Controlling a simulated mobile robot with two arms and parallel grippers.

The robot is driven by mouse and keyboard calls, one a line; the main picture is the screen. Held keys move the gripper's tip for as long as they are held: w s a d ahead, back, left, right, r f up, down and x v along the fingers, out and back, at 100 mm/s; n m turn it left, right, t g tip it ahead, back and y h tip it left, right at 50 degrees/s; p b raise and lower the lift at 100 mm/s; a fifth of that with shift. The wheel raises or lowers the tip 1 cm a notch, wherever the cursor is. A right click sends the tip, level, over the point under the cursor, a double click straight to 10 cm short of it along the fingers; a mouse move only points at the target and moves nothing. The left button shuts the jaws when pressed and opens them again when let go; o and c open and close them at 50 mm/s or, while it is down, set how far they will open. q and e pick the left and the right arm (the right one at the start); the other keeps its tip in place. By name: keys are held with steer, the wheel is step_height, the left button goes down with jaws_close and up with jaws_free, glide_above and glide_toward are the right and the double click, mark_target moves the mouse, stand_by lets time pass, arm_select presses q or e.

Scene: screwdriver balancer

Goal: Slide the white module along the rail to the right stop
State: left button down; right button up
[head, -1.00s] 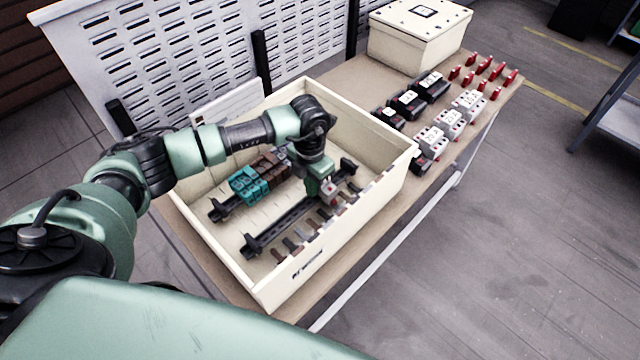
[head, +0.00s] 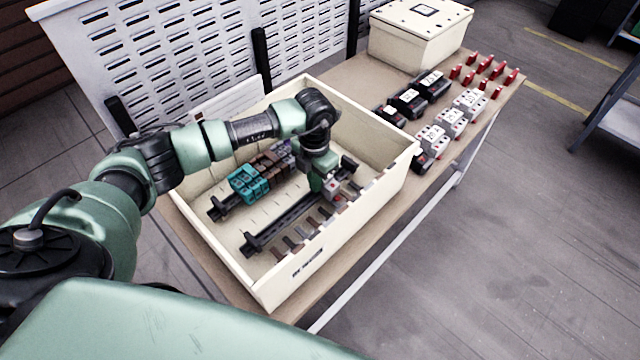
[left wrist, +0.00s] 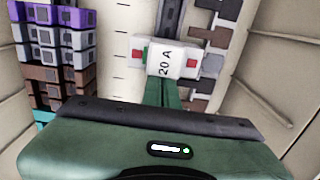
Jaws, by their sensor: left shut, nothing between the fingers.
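The white module (head: 336,188), marked "20 A" with red and green patches (left wrist: 174,60), sits on the front black rail (head: 285,222) inside the cream box, near the rail's right end. The black right stop (head: 348,164) stands just past it, partly hidden by my arm; I cannot tell whether they touch. My left gripper (head: 327,186) is shut and empty, with its green fingertips right behind the module on its left side. In the left wrist view the closed fingers (left wrist: 163,88) meet or nearly meet the module's near side.
A rear rail carries teal (head: 248,184), brown and purple modules beside my arm. Terminal blocks (head: 308,225) line the front wall of the cream box (head: 345,235). Black, white and red parts lie on the table to the right, outside the box.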

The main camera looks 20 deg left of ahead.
arm_select(q)
steer(key=shift+w+d+b, duration=0.3)
steer(key=shift+w+b, duration=0.25)
steer(key=shift+w, duration=0.15)
steer(key=shift+w+d+b, duration=0.25)
steer(key=shift+w+b, duration=0.3)
steer(key=shift+w, duration=0.15)
steer(key=shift+w+d+b, duration=0.3)
steer(key=shift+w+b, duration=0.25)
steer(key=shift+w, duration=0.15)
steer(key=shift+r, duration=0.1)
steer(key=shift+w+d+b, duration=0.2)
steer(key=shift+w+b, duration=0.4)
steer(key=shift+b, duration=0.15)
steer(key=shift+w+d+b, duration=0.15)
steer(key=shift+w+b, duration=0.45)
steer(key=shift+b, duration=0.1)
stand_by(2.3)
steer(key=shift+s+a, duration=0.1)
steer(key=shift+s, duration=0.25)
stand_by(1.0)
steer(key=shift+p, duration=0.35)
steer(key=shift+r+p, duration=0.55)
steer(key=shift+r, duration=0.4)
